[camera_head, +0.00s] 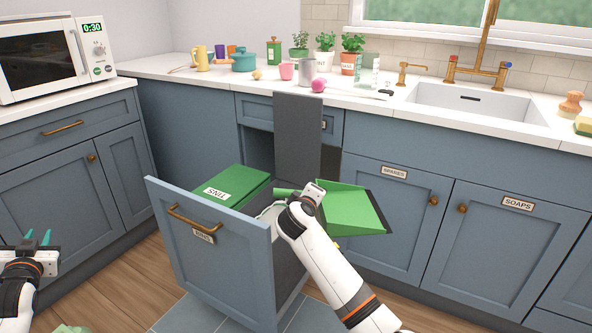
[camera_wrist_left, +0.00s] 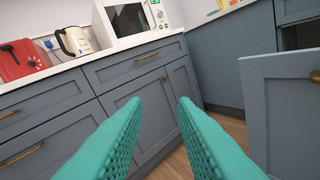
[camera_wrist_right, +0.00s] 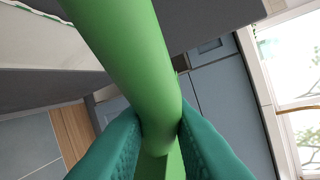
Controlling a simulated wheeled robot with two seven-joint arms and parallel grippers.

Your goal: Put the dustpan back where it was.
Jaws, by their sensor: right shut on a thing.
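The green dustpan (camera_head: 351,209) is held by my right gripper (camera_head: 308,193) over the right side of the open drawer, its dark-lipped pan sticking out to the right in front of the SPARES door. In the right wrist view the teal fingers are shut on its green handle (camera_wrist_right: 137,70). The pulled-out drawer (camera_head: 209,235) holds a green box (camera_head: 230,186) labelled TINS at its left. Part of the drawer's inside is hidden by my right arm. My left gripper (camera_head: 38,238) is open and empty at the lower left; its spread fingers show in the left wrist view (camera_wrist_left: 160,115).
A tall grey panel (camera_head: 297,136) stands upright behind the drawer. The cupboards marked SPARES (camera_head: 394,172) and SOAPS (camera_head: 518,203) are closed at right. The counter (camera_head: 170,66) carries pots, mugs and plants.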

